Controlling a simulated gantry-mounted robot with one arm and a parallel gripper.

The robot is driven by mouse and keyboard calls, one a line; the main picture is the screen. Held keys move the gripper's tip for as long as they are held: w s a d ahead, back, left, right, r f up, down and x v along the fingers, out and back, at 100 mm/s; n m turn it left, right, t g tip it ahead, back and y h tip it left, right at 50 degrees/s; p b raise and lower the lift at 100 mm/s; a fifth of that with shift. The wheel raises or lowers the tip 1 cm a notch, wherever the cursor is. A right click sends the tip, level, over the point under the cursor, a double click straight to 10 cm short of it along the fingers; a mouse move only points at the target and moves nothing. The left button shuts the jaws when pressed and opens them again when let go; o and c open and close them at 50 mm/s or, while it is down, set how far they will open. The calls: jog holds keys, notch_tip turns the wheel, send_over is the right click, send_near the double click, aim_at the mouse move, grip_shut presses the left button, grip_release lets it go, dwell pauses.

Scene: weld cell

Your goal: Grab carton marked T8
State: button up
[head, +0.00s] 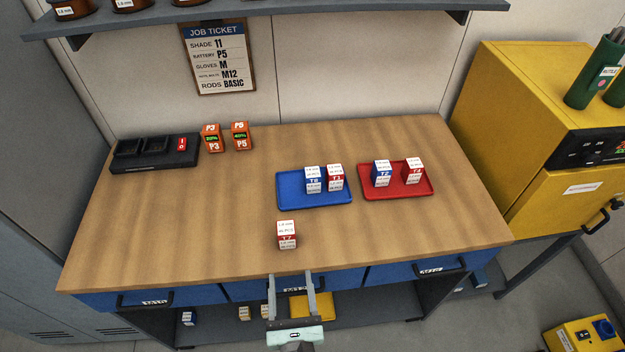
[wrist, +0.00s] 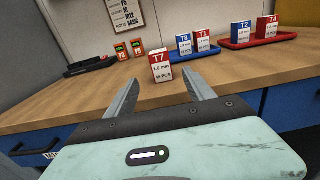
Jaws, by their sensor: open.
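The carton marked T8 (head: 313,180) is blue and white and stands upright on the blue tray (head: 290,198). It also shows in the wrist view (wrist: 184,44). A red and white carton, T3 by the wrist view (wrist: 203,41), stands close on its right on the same tray. A red and white carton marked T7 (head: 287,235) stands alone on the bare bench in front of the tray. My gripper (head: 289,280) is open and empty at the bench's front edge, its fingers pointing toward the T7 carton. T8 is farther back and to the right.
A red tray (head: 398,194) with cartons T2 (head: 382,173) and T4 (head: 413,170) lies right of the blue tray. Orange batteries (head: 212,138) and a black charger (head: 155,152) stand at the back left. The bench's left and front right are clear. A shelf (head: 250,14) overhangs the back.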

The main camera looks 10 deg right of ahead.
jog(key=shift+c, duration=0.5)
jog(key=shift+c, duration=1.2)
